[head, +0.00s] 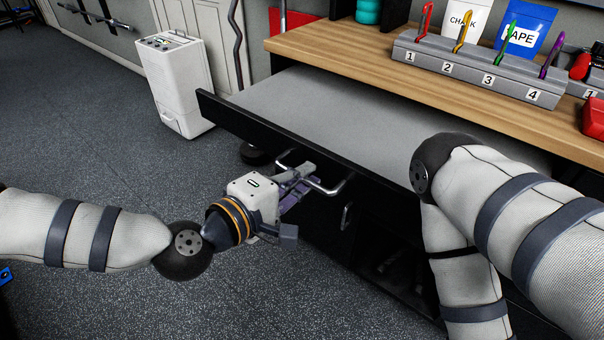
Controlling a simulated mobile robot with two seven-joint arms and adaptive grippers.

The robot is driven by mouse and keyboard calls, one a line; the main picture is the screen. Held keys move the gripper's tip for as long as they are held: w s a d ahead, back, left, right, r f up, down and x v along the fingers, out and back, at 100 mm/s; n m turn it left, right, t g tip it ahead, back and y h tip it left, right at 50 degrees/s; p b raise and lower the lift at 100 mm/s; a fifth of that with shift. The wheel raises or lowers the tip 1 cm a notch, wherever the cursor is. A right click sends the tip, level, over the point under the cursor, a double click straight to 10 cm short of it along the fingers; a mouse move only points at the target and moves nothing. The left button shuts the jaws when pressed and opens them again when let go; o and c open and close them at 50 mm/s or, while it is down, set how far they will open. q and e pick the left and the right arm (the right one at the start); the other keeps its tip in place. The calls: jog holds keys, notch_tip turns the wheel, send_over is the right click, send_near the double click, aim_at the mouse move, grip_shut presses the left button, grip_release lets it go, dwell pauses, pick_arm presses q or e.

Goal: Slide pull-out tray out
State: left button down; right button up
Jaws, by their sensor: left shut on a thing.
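The pull-out tray (330,105) has a grey flat top and a dark front edge. It sticks out from under the wooden worktop (400,75), and its surface is bare. A metal bar handle (335,187) is on its front. My left gripper (305,175) reaches in from the left and is shut on this handle. The fingers partly hide the handle's middle. My right arm comes in from the right and covers the tray's right front part. My right gripper is not in view.
A numbered rack (480,70) with coloured hooks stands on the worktop, beside chalk (462,20) and tape (525,25) pouches. Another handle (346,216) sits lower on the cabinet. A white appliance (178,85) stands at left. The floor in front is clear.

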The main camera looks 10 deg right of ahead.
pick_arm(q)
jog(key=c, duration=2)
grip_release()
jog(key=shift+o, duration=0.2)
jog(key=shift+a, duration=0.1)
jog(key=v, duration=1.2)
